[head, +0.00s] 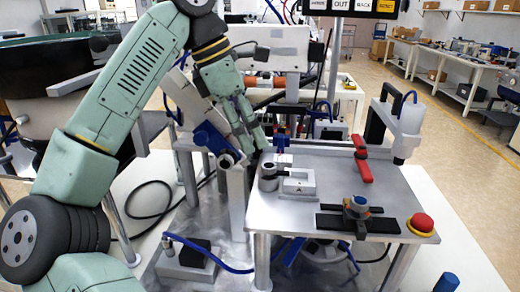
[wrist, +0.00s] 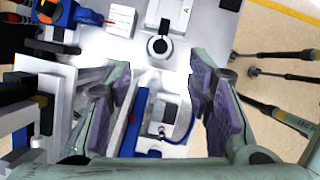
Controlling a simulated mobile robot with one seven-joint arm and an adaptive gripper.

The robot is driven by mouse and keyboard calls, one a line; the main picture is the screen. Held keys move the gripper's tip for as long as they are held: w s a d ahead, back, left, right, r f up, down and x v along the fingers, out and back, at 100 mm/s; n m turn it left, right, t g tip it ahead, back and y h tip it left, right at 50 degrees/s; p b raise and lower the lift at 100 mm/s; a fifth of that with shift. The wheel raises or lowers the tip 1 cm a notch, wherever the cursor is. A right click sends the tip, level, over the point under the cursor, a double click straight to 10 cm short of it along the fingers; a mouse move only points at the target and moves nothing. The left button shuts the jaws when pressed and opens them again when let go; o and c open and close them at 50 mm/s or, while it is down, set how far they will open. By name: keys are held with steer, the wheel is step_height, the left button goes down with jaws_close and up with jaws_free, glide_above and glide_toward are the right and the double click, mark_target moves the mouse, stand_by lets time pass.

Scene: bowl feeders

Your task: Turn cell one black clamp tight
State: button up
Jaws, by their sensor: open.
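My gripper (head: 252,125) hangs open and empty at the back left of the metal work table. In the wrist view, its purple-padded fingers (wrist: 160,70) are spread apart, with nothing held between them. A black upright handle (head: 376,128) stands beside a grey body with a blue hose at the table's back right, well apart from my gripper. I cannot tell which of these black parts is the cell one clamp. Neither is touched by my gripper.
The work table (head: 420,190) also carries a red bar (head: 362,165), a red button (head: 422,222), a small grey vise (head: 300,183) and a cylinder (head: 268,178). Below my fingers lie a blue bar (wrist: 136,118) and a grey part with a blue hose.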

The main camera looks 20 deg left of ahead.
steer(key=shift+v, duration=2.65)
